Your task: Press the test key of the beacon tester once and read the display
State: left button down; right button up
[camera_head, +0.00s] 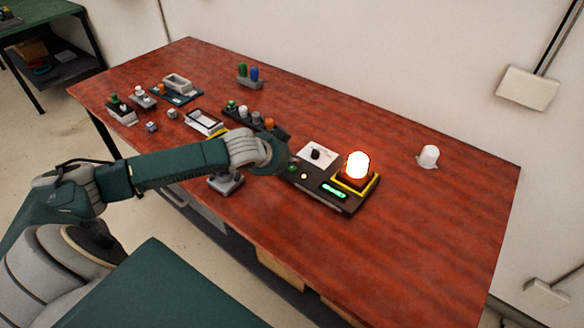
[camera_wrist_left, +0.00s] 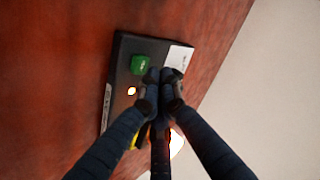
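The beacon tester (camera_head: 320,199) is a dark box on the red table; it also shows in the left wrist view (camera_wrist_left: 118,75). A beacon (camera_head: 357,166) glows bright orange-white on its yellow-edged right end. Its display (camera_head: 333,191) is lit green, too small to read. A small yellow lamp (camera_head: 304,176) is lit. A green key (camera_wrist_left: 139,64) shows in the left wrist view. My left gripper (camera_wrist_left: 159,76) has its fingertips together with nothing visible between them, just right of the green key there; contact cannot be told. The fingers hide part of the tester. My right gripper is not in view.
A white panel with a black knob (camera_head: 316,154) adjoins the tester's back. A white cap (camera_head: 428,156) stands at the right. Several small devices, a grey tray (camera_head: 205,122) and a green-and-blue pair (camera_head: 249,75) fill the left. The table's right front is clear.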

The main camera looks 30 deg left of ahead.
pick_arm(q)
jog(key=shift+f, duration=0.1)
jog(key=shift+f, duration=0.35)
jog(key=shift+f, duration=0.5)
dwell(0.8)
jog(key=shift+r, duration=0.15)
jog(key=shift+r+p, duration=0.8)
jog(key=shift+p, duration=0.3)
